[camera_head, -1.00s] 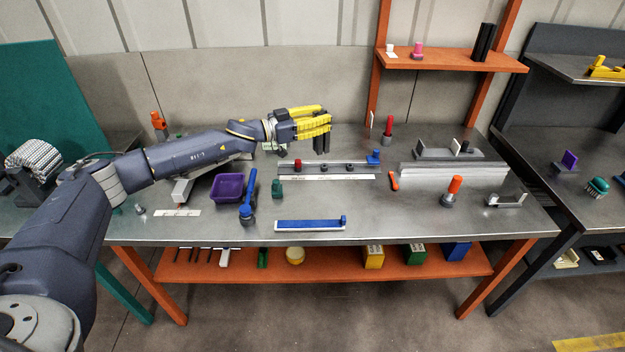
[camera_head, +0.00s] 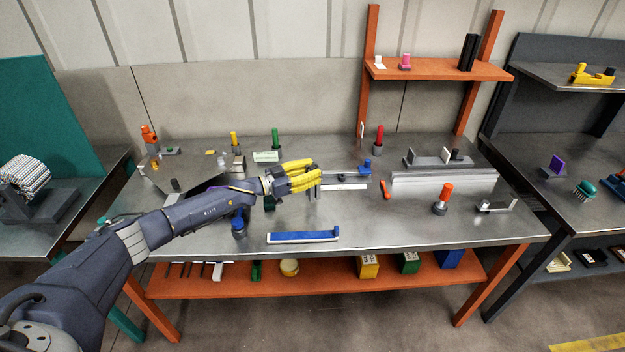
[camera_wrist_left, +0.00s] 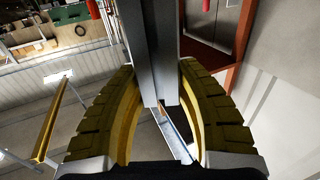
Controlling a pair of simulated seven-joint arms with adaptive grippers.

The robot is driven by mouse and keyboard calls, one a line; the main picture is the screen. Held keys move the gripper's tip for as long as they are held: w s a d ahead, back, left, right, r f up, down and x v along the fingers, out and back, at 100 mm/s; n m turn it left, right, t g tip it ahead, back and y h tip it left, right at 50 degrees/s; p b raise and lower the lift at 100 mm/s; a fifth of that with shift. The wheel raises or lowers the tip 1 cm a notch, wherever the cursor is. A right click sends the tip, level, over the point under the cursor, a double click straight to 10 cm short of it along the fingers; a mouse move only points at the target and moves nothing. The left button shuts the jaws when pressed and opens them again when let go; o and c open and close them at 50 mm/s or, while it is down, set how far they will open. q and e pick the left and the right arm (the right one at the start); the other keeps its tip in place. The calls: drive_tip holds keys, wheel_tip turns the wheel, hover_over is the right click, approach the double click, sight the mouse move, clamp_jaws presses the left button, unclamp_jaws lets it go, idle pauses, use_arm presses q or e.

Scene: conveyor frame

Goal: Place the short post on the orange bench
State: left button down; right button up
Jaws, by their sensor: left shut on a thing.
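The orange bench has a grey metal top (camera_head: 385,222) and orange legs, and fills the middle of the head view. My left gripper (camera_head: 312,186) is over the middle of the bench top, in front of a rail fixture. Its yellow fingers are closed in. In the left wrist view, a grey, straight-sided post (camera_wrist_left: 162,50) stands between the yellow fingers of the left gripper (camera_wrist_left: 160,110); I take this as the short post it holds. In the head view only a small dark piece shows under the fingers. I cannot tell whether it touches the bench.
A blue-and-white rail (camera_head: 303,237) lies near the front edge. Upright red (camera_head: 378,138) and green (camera_head: 275,138) handles stand at the back. The front right top is clear.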

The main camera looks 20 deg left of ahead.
use_arm(q)
drive_tip(key=shift+f, duration=1.6)
drive_tip(key=shift+f, duration=0.15)
drive_tip(key=c, duration=1)
unclamp_jaws()
drive_tip(key=shift+c, duration=0.2)
drive_tip(key=shift+r, duration=0.2)
drive_tip(key=v, duration=0.7)
drive_tip(key=shift+s+a, duration=0.2)
drive_tip(key=shift+f, duration=0.1)
